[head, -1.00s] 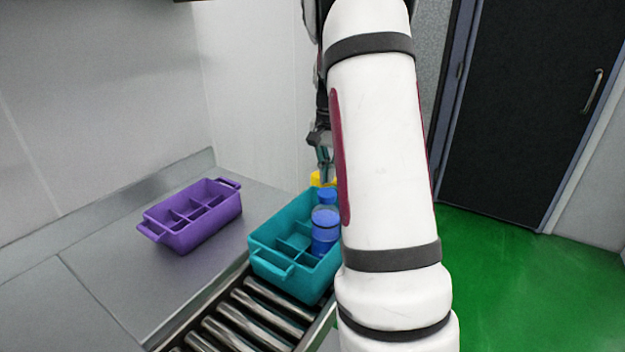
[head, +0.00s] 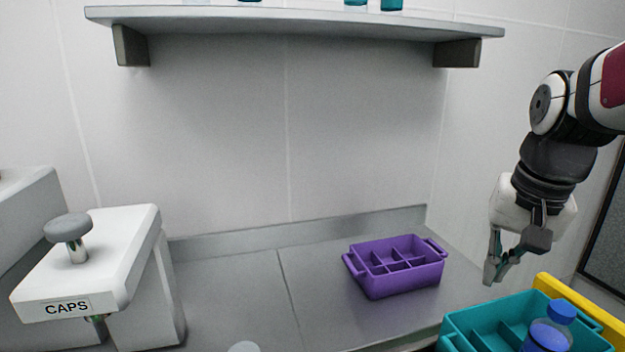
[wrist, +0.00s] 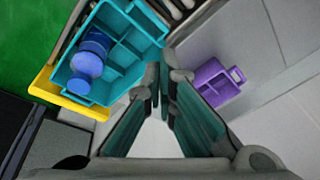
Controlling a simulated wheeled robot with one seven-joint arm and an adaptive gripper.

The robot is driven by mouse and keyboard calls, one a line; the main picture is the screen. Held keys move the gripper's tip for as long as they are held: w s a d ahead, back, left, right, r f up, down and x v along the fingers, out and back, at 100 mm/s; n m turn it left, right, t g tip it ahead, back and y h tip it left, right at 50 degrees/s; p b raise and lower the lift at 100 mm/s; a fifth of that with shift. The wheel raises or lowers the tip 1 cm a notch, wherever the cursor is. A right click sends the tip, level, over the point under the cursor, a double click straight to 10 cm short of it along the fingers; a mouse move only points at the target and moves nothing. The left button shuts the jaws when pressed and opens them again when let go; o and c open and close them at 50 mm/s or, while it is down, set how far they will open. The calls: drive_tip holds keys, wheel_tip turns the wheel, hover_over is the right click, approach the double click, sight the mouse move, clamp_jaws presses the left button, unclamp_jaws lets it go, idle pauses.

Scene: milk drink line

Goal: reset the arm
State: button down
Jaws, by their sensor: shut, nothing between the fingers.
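My arm reaches in from the upper right edge.
A purple divided crate (head: 395,290) sits on the grey counter (head: 230,285). A CAPS dispenser (head: 110,260) stands left; a shelf (head: 300,27) hangs above.

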drive_tip(key=s+a+f+n+t, duration=0.1)
drive_tip(key=s+a+n+t, duration=0.1)
drive_tip(key=s+a+n, duration=0.5)
drive_tip(key=s+a, duration=0.3)
drive_tip(key=s, duration=0.2)
drive_tip(key=shift+a+f, duration=0.35)
drive_tip(key=shift+a, duration=0.05)
